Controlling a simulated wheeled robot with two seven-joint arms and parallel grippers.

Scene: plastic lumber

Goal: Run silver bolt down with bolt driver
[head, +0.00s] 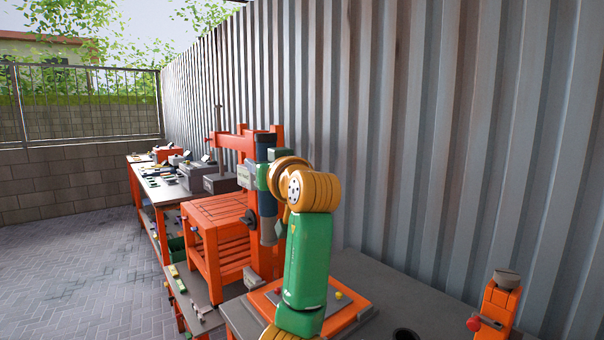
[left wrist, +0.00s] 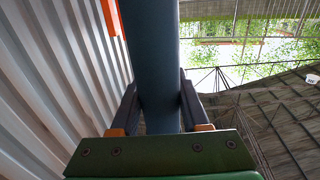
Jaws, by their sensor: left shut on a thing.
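The bolt driver (head: 266,205) is a dark blue upright cylinder with a grey lower end, in front of an orange frame in the head view. My left gripper (head: 262,175) is shut on it at mid-height; my green and orange arm hides part of the scene behind. In the left wrist view the dark blue driver shaft (left wrist: 155,60) runs between the two dark fingers of my left gripper (left wrist: 160,105). I cannot make out the silver bolt in either view. My right gripper is not in view.
An orange-topped plate (head: 348,309) with a small yellow knob lies on the grey bench (head: 400,290) below my arm. An orange stand (head: 496,305) with a red knob is at right. An orange slatted table (head: 218,212) stands left. A corrugated wall (head: 420,130) closes the back.

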